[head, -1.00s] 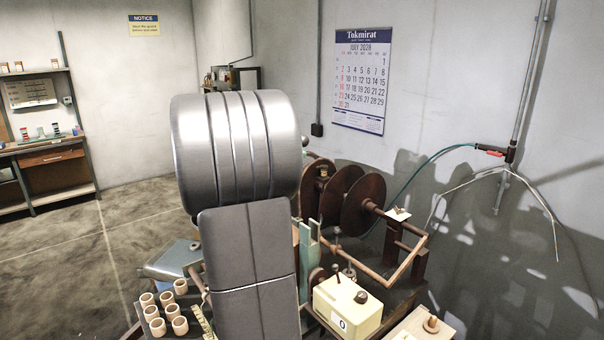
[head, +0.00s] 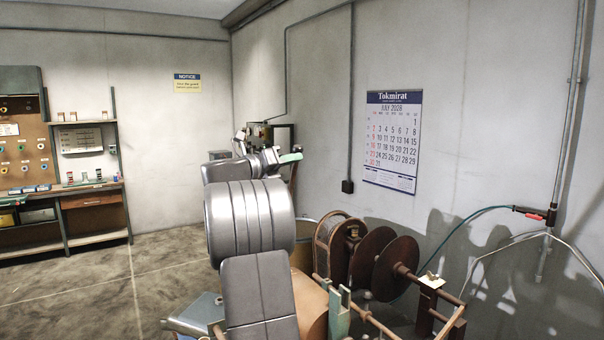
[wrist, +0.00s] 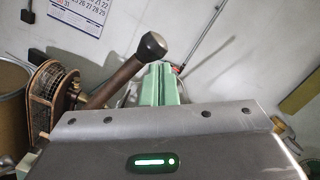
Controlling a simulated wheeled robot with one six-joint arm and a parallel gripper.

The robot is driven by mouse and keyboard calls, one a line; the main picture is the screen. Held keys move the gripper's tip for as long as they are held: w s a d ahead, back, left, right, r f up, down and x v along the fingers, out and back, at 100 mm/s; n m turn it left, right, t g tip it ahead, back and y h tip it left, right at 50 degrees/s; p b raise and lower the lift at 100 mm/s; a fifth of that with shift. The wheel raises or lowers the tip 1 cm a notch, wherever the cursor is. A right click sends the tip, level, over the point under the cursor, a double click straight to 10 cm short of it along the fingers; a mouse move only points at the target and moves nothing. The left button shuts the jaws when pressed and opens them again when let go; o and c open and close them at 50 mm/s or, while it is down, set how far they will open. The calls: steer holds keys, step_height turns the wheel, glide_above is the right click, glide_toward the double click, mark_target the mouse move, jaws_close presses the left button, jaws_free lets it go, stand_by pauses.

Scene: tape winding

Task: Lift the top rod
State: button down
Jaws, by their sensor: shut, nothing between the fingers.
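In the wrist view, a brown rod (wrist: 118,82) with a dark knobbed end slants up to the right. It is just left of my gripper (wrist: 160,78), whose pale green fingers are shut together and empty. I cannot tell whether they touch the rod or whether it is the top rod. In the head view, my gripper (head: 291,158) points right, beyond my grey arm. The winding machine shows dark brown discs (head: 396,267) and a lower brown rod (head: 370,320). My arm hides part of the machine.
A pale green post (head: 339,315) stands near the discs. A calendar (head: 392,140) hangs on the wall behind. A teal hose with a red fitting (head: 530,213) is at the right. A bench (head: 92,212) stands at the far left. The floor between is clear.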

steer(key=w+a+r+n, duration=0.2)
steer(key=w+a, duration=0.2)
steer(key=w, duration=0.2)
steer(key=shift+w+r+n, duration=0.15)
steer(key=shift+w+n, duration=0.05)
steer(key=shift+n, duration=0.1)
steer(key=shift+a, duration=0.1)
stand_by(0.3)
steer(key=b+v, duration=0.2)
steer(key=v, duration=1.2)
